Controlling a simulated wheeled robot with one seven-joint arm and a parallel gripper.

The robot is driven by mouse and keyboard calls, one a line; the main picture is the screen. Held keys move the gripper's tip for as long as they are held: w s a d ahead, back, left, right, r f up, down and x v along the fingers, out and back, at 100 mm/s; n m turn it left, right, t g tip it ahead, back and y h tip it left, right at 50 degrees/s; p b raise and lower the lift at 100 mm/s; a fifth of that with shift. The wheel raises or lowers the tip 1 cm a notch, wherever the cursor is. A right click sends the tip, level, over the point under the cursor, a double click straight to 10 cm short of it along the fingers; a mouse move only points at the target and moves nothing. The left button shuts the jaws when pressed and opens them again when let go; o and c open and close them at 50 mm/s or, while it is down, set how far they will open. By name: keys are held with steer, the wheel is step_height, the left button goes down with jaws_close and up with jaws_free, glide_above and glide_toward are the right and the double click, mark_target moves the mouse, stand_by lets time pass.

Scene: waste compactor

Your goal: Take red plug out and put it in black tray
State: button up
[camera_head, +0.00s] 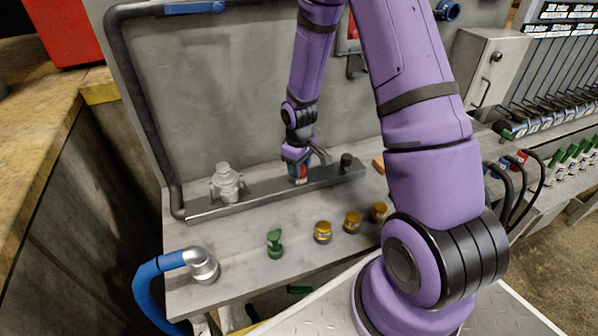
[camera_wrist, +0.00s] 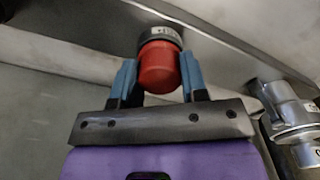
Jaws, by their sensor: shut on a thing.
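The red plug (camera_wrist: 158,66) is a rounded red cap with a dark labelled collar behind it. It shows in the wrist view between the two blue fingers of my gripper (camera_wrist: 157,78), which are shut on its sides. In the head view my gripper (camera_head: 297,161) points down at the grey metal rail (camera_head: 250,205) along the back of the bench, with a little red showing at the fingers. I cannot tell whether the plug is still seated in the rail. I cannot make out a black tray in either view.
A silver fitting (camera_head: 227,184) stands at the rail's left and a dark knob (camera_head: 346,162) at its right. A green plug (camera_head: 275,243) and yellow caps (camera_head: 323,231) stand in front. A blue hose (camera_head: 150,284) is at front left. A grey panel (camera_head: 230,90) rises behind.

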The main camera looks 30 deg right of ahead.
steer(key=n, duration=0.4)
steer(key=shift+n, duration=0.3)
steer(key=shift+n, duration=0.3)
steer(key=n, duration=0.4)
steer(key=shift+n, duration=0.5)
steer(key=n, duration=0.4)
steer(key=shift+n, duration=0.3)
